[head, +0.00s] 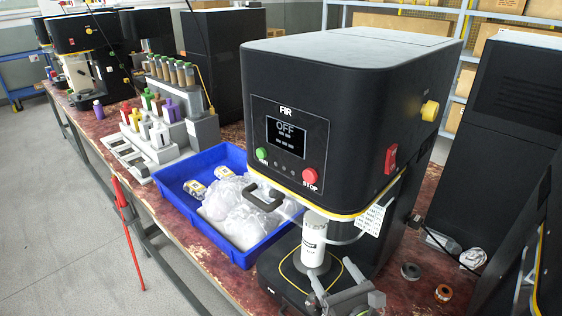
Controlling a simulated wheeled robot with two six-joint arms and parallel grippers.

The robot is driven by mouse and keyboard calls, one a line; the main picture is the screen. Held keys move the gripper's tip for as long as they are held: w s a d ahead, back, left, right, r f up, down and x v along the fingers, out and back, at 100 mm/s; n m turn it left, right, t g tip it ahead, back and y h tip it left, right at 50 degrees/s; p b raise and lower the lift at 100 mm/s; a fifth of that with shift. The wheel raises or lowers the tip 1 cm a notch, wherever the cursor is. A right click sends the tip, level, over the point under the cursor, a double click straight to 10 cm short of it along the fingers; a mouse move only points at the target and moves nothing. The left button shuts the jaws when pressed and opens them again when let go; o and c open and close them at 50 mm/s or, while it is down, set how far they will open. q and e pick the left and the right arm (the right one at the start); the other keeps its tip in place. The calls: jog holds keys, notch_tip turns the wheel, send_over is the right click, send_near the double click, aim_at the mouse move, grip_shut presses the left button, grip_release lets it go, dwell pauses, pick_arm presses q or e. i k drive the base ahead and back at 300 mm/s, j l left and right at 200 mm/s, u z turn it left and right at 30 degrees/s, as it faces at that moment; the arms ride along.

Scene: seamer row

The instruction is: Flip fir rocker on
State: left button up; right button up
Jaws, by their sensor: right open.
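The FIR machine (345,100) is a big black seamer with a yellow trim line, standing on the bench. Its screen (285,135) reads OFF under the FIR label. A red rocker switch (391,158) sits on its right side face, near the front corner. My right gripper (329,267) is low at the bottom of the view, with two grey fingers apart and empty. It is in front of the machine's base, well below the rocker and apart from it. My left gripper is not in view.
A yellow knob (430,110) is higher on the same side. A green button (261,154) and red STOP button (310,176) are on the front. A white can (314,240) stands under the head. A blue tray (190,166) lies left; tape rolls (411,271) lie right.

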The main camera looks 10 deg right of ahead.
aim_at(390, 166)
jog(key=k+j, duration=0.25)
jog(key=k, duration=0.2)
jog(key=k+j, duration=0.3)
jog(key=k, duration=0.2)
